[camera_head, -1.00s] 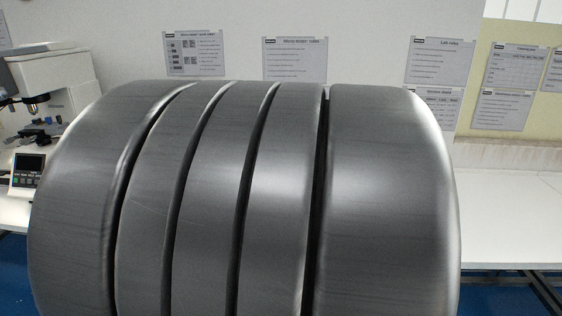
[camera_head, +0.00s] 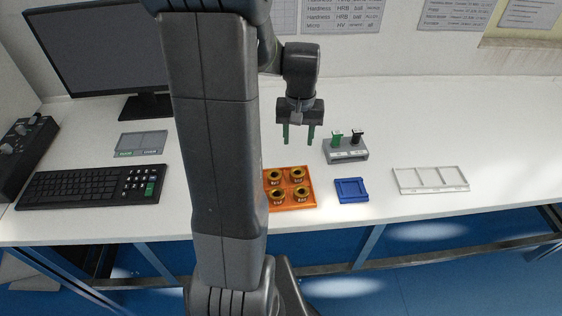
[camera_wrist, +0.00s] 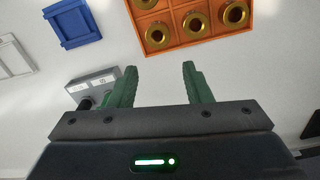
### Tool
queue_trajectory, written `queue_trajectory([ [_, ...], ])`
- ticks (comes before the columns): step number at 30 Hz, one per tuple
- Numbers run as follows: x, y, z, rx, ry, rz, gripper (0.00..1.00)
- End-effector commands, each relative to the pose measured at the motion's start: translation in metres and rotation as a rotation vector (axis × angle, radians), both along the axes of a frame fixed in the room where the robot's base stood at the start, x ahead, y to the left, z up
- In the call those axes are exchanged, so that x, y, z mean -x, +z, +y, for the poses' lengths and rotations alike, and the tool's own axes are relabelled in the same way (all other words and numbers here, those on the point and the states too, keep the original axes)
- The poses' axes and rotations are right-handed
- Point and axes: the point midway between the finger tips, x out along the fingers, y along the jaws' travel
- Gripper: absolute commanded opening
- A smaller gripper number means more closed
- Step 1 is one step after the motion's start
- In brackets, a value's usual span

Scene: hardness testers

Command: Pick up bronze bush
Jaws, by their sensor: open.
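Several bronze bushes (camera_head: 299,194) with flanged tops stand in an orange tray (camera_head: 307,206) on the white bench. In the wrist view the bushes (camera_wrist: 194,25) show as gold rings with dark bores, in compartments of the orange tray (camera_wrist: 152,48), cut off by the top edge. My gripper (camera_head: 299,141) hangs above the bench, behind the tray in the head view. Its two green fingers are apart with nothing between them, as the wrist view (camera_wrist: 158,75) also shows. My arm may hide part of the tray's left side in the head view.
A grey stand (camera_head: 347,152) with green and black pieces is right of my gripper. A blue square tray (camera_head: 351,190) and a white compartment tray (camera_head: 431,180) lie further right.

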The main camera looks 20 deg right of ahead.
Motion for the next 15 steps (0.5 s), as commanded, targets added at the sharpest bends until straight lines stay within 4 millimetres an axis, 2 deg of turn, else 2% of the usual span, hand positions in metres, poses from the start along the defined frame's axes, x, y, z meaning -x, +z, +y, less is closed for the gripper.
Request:
queue_trajectory([
  [9, 0.001, -0.059, 0.000, -0.004, 0.000, 0.006, 0.45],
  [15, 0.001, -0.081, 0.000, -0.001, 0.000, 0.003, 0.45],
])
